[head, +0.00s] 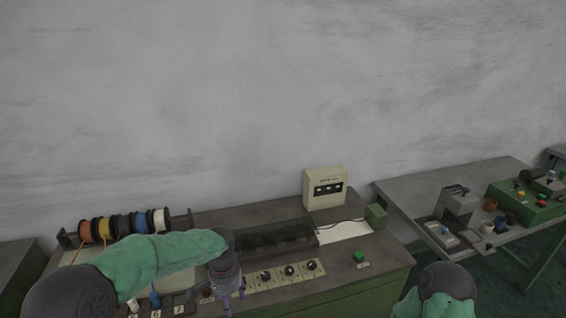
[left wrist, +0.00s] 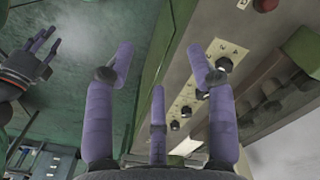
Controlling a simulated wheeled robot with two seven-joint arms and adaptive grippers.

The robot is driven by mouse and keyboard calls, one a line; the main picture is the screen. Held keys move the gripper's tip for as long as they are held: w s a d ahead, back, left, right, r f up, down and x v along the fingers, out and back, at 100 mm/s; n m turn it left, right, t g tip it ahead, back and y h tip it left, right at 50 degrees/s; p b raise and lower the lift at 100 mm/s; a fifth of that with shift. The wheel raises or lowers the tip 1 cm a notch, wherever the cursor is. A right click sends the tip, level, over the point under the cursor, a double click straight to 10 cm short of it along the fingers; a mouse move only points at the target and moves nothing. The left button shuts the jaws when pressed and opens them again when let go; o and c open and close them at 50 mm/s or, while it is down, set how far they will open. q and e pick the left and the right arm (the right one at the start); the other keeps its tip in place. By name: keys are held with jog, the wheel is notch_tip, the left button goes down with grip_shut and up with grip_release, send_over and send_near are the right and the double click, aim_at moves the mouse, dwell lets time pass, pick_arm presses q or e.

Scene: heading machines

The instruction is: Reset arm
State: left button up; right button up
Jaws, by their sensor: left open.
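My left arm comes in from the left over the bench. My left gripper (head: 228,290) hangs at the bench's front, just left of the dial panel (head: 285,274). In the left wrist view its purple fingers (left wrist: 160,68) are spread apart with nothing between them. The dial panel lies beyond the right finger. My right arm shows only as a green and dark link at the bottom right of the head view. My right gripper (left wrist: 42,58) shows at the left of the left wrist view; its purple fingers are too small to judge.
Several wire spools (head: 125,226) stand on the bench (head: 345,288) behind my left arm. A cream meter box (head: 325,187) stands at its back. A green button (head: 358,256) is at its right. A grey table (head: 405,197) with small machines stands further right, beyond a gap.

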pick_arm(q)
jog(key=s+d+f+n+h, duration=0.15)
jog(key=s+f, duration=0.25)
jog(key=f, duration=0.4)
jog(key=s+d+f+n+h+b, duration=0.1)
jog(key=s+d+f, duration=0.1)
jog(key=s+f, duration=0.35)
jog(key=s+d+f+n+h, duration=0.1)
jog(key=s+d+f+n, duration=0.15)
jog(key=f, duration=0.65)
jog(key=s+f+n, duration=0.3)
jog(key=s+f, duration=0.2)
jog(key=s, duration=0.4)
jog(key=shift+s+a+f, duration=0.3)
jog(key=shift+s+a, duration=0.1)
jog(key=shift+a, duration=0.05)
pick_arm(e)
jog(key=shift+w+f, duration=0.25)
jog(key=shift+f, duration=0.55)
pick_arm(q)
jog(key=shift+h, duration=0.25)
